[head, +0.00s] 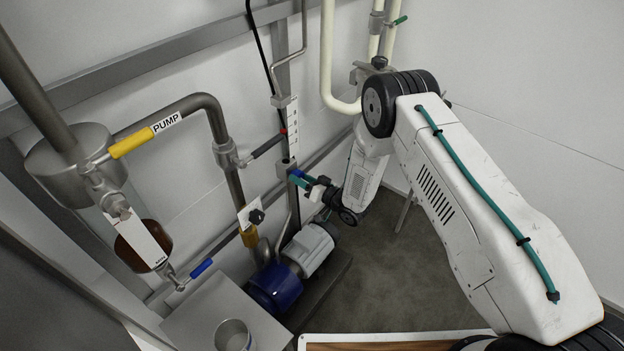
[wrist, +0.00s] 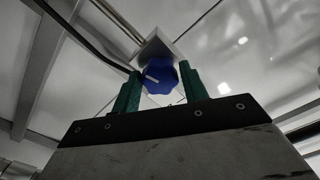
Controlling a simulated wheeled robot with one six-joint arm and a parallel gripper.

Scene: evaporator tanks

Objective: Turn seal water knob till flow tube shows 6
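The seal water knob is a blue lobed knob (wrist: 160,78) with a white pointer line, on a grey metal block (wrist: 158,47). In the wrist view the line points to the left and slightly up. In the head view my gripper (head: 302,181) reaches the small valve block (head: 285,168) from the right, with the knob mostly hidden. The flow tube with its white scale (head: 292,119) stands above the block. A small red spot shows beside the scale; its reading is too small to tell.
A yellow handle (head: 131,143) labelled PUMP and a blue-handled valve (head: 201,268) are at left. A blue and grey motor pump (head: 275,288) sits below the block. Cream pipes (head: 328,60) rise behind it. Open floor (head: 385,280) lies to the right.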

